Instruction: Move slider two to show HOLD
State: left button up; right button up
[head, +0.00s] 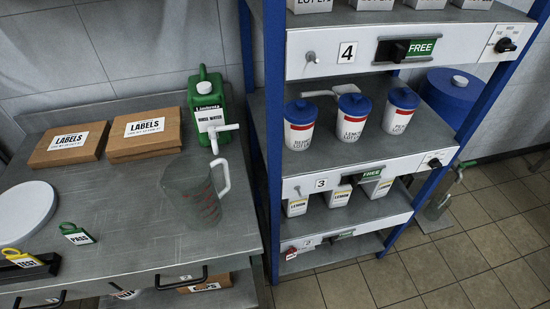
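Slider two (343,235) is on the lowest visible shelf front of the blue-posted rack, to the right of the "2" label (308,242). It is small and seen at a steep angle. A dark part and a little green show there, but I cannot read its word. Neither of my grippers is in view.
Slider three (372,174) and slider four (408,49), on the higher shelf fronts, show FREE. Blue-lidded canisters (352,118) and smaller lemon containers (338,195) stand on the shelves. A metal bench (110,210) with a jug (192,190) stands left of the rack. Tiled floor at right is mostly clear.

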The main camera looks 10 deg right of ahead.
aim_at(332, 239)
jog(key=z, duration=1.1)
